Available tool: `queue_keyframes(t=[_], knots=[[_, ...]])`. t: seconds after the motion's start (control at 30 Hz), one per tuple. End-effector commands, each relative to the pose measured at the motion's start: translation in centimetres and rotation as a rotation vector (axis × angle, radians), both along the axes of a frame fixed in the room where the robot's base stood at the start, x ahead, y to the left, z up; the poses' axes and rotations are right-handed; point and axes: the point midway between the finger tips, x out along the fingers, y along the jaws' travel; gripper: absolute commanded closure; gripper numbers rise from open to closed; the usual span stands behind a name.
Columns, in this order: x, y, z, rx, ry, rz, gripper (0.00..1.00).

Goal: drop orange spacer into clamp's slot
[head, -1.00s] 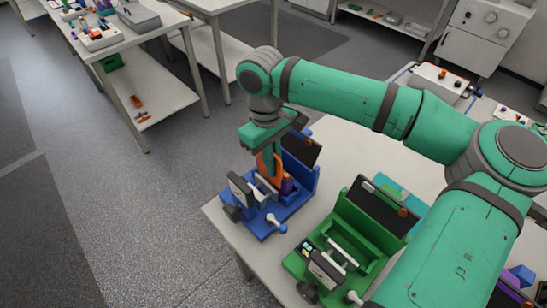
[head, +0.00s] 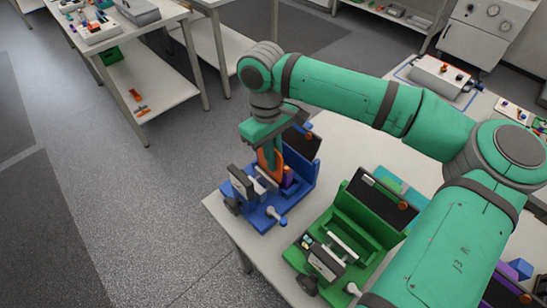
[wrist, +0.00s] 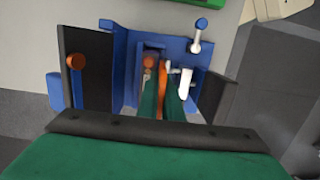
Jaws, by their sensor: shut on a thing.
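My gripper (head: 268,155) points down over the blue clamp (head: 268,213) near the table's left corner. It is shut on the orange spacer (head: 277,163), a thin upright plate that shows between the fingers and the clamp. In the wrist view the spacer (wrist: 163,80) is a narrow orange strip between my green fingers (wrist: 162,100), inside the blue clamp frame (wrist: 125,65). The spacer's lower edge is hidden, so I cannot tell how deep it sits in the slot.
A green clamp (head: 335,255) with a dark screen stands close to the right of the blue one. The blue clamp's white lever (head: 276,216) sticks out at its front. Side tables (head: 150,75) stand at the back left. The floor on the left is clear.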

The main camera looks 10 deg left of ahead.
Motion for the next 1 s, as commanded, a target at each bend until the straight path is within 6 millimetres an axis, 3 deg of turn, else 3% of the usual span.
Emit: queue_keyframes(t=[0.67,0.8,1.0], knots=[[0.0,0.0,-1.0,0.0,0.001,0.0,1.0],[0.0,-0.1,-1.1,-0.001,0.002,-0.001,0.72],[0.1,-0.2,-1.2,-0.003,0.001,-0.003,0.72]])
